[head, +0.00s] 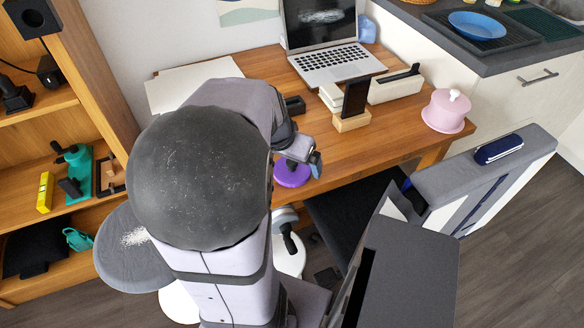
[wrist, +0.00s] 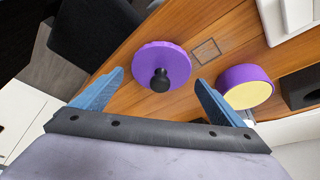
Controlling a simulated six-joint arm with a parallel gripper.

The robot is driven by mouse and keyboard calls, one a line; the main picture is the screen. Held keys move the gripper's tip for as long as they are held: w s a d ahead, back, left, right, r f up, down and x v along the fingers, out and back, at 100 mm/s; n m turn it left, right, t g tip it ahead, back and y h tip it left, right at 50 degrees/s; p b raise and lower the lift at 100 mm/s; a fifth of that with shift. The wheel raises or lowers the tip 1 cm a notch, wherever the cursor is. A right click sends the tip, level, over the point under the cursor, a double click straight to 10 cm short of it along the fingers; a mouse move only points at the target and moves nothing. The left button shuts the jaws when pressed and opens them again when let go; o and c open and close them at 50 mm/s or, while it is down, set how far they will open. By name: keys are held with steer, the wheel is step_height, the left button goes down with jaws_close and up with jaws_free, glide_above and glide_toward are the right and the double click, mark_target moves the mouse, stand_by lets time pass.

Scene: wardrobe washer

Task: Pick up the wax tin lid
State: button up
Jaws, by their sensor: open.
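The wax tin lid (wrist: 151,58) is a purple disc with a black knob, lying knob up on the wooden desk in the wrist view. In the head view a purple disc (head: 291,175), apparently the lid, shows near the desk's front edge, partly behind my gripper (head: 310,163). In the wrist view my gripper (wrist: 158,85) is open and empty, its blue fingers either side of the knob and apart from it. The purple tin (wrist: 240,76) with pale yellow wax stands to the right of the lid, close to the right finger.
A dark square outline (wrist: 206,50) marks the desk beside the lid. A black block (wrist: 301,88) lies right of the tin. On the desk (head: 400,128) are a laptop (head: 330,62), a phone on a wooden stand (head: 353,110) and a pink pot (head: 446,112). A dark chair (head: 345,215) stands at the front.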

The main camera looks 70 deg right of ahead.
steer(key=shift+c, duration=0.4)
steer(key=c, duration=0.8)
steer(key=shift+c, duration=0.2)
step_height(320, 180, up, 10)
steer(key=shift+p, duration=0.95)
steer(key=shift+w, duration=0.1)
steer(key=w, duration=0.4)
steer(key=w+d, duration=0.1)
steer(key=w, duration=0.4)
steer(key=w+f, duration=0.1)
steer(key=w, duration=0.3)
steer(key=shift+w+d+f, duration=0.1)
steer(key=shift+w+d, duration=0.2)
steer(key=shift+w, duration=0.05)
steer(key=shift+f+b, duration=0.45)
steer(key=shift+f, duration=0.45)
